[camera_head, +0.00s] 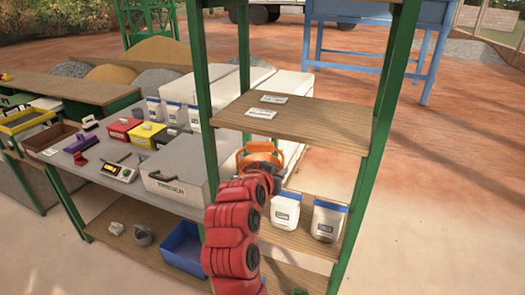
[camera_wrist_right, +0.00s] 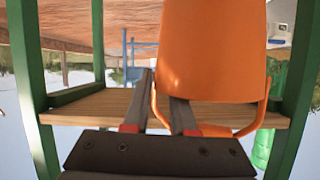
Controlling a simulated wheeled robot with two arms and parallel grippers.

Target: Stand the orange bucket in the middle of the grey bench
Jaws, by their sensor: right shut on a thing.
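My right gripper (camera_wrist_right: 162,95) is shut on the handle. In the head view the bucket is at the green-framed rack, below the front edge of its upper board; I cannot tell whether it rests on anything. The grey bench (camera_head: 95,147) is to the left, with several things on it. My left gripper is not in view.
The rack's upper board (camera_head: 325,125) is close to the bucket, with a green post (camera_head: 201,90) on its left. White tubs (camera_head: 285,211) stand on the lower board.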

